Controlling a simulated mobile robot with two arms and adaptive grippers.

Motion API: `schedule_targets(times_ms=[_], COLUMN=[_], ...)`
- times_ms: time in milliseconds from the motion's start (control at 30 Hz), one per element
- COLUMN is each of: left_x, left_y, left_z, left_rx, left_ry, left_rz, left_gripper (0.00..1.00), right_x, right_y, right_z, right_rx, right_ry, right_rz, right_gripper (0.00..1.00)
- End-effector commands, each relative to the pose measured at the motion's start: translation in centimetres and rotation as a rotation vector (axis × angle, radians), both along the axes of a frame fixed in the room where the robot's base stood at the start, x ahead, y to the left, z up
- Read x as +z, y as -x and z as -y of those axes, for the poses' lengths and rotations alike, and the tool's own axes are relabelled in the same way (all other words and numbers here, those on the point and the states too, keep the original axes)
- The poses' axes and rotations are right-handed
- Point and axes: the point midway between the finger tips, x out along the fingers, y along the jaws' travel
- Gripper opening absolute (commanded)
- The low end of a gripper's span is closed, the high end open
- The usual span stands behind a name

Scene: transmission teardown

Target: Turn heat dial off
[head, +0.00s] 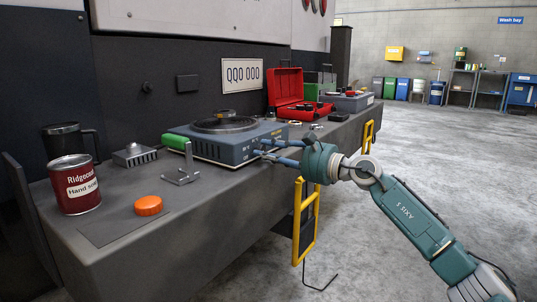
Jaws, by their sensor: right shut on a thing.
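A blue-grey heater unit (205,149) with a round dark plate (224,125) on top sits on the grey bench. My right gripper (264,149) reaches in from the right, with its two blue-grey fingertips at the right end of the unit's front face. It is shut on the heat dial, which is small and mostly hidden between the fingertips. I cannot read the dial's setting. My left gripper is not in view.
On the bench (115,254) stand a red can (75,187), a dark mug (66,142), an orange cap (148,206), a metal bracket (180,175) and a finned block (135,155). An open red toolbox (287,95) is behind the unit. Yellow handles (299,222) stick out in front. Floor is clear at right.

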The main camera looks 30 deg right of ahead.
Motion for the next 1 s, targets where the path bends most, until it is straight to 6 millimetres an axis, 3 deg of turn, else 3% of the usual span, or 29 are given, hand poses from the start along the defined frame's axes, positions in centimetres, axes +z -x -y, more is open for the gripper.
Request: schedule_targets(times_ms=[167, 200, 233, 633, 1000], left_x=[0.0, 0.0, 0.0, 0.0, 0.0], left_y=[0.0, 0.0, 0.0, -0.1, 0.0], left_z=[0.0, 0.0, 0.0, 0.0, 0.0], left_rx=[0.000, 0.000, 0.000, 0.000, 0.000], left_ry=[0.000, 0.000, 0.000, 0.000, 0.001], left_rz=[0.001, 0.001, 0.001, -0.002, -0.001], left_gripper=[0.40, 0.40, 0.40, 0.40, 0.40], right_x=[0.2, 0.2, 0.2, 0.0, -0.3], right_y=[0.1, 0.0, 0.0, 0.4, 4.3], right_z=[-0.1, -0.1, -0.1, 0.2, 1.7], right_rx=[0.002, 0.002, 0.002, 0.000, 0.001], right_ry=[0.001, 0.001, 0.001, 0.000, 0.002], right_rz=[0.003, 0.003, 0.003, -0.001, -0.005], right_gripper=[0.00, 0.27, 0.33, 0.33, 0.33])
